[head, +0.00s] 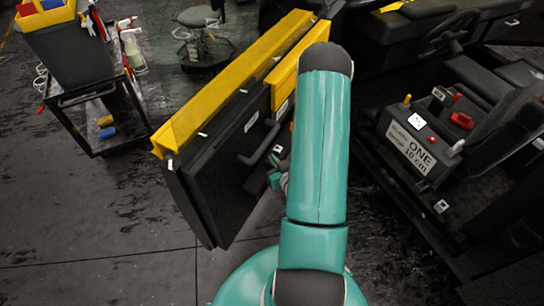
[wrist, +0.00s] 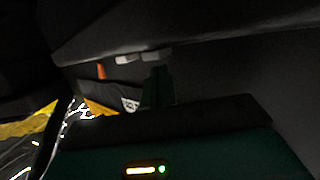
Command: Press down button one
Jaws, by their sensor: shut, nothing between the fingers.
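A grey box labelled ONE (head: 418,152) sits at the right of the head view, beside a dark seat. My gripper (wrist: 158,86) is shut and empty in the dark wrist view, close to a dark panel. In the head view it is mostly hidden behind my arm, beside a black door with a yellow frame (head: 228,82). The gripper is well to the left of the box there.
The door stands open just left of my arm, with a black handle (head: 262,143) near the gripper. A dark cart (head: 98,98) with bottles and a bin stands at far left. A stool (head: 198,40) is behind. The floor at lower left is clear.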

